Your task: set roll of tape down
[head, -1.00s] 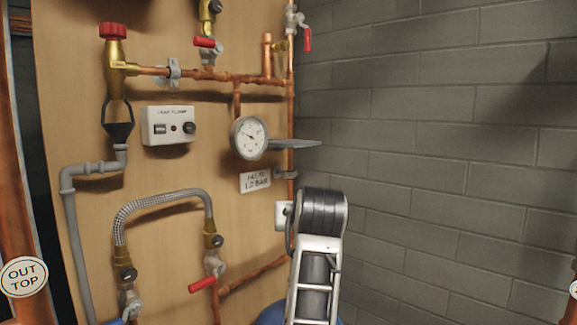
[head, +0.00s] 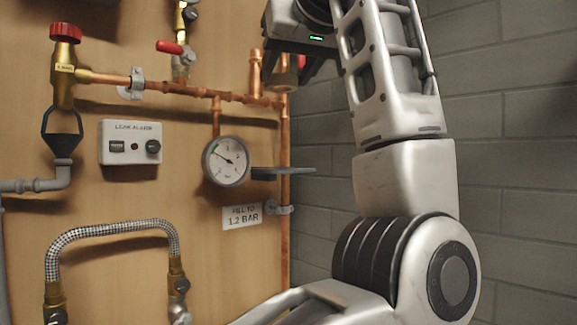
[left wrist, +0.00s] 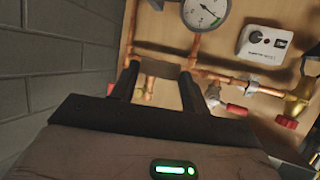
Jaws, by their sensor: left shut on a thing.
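My left gripper (head: 288,68) is high in the head view, in front of the upper copper pipes, with its arm rising on the right. In the left wrist view its two dark fingers (left wrist: 157,80) are shut on a small brownish-grey piece, which I take to be the roll of tape (left wrist: 158,69). Only its edge shows there, and its round shape cannot be made out. In the head view the gripper and pipes make it hard to tell apart. The grey shelf (head: 283,174) juts out beside the pressure gauge, below the gripper, and its top looks bare. My right gripper is not in view.
The wooden panel carries the pressure gauge (head: 226,161), a leak alarm box (head: 131,142), a fill label (head: 242,216), copper pipes (head: 180,88) and a braided hose (head: 110,232). A red-handled valve (head: 170,47) is left of the gripper. A grey block wall (head: 505,140) closes the right side.

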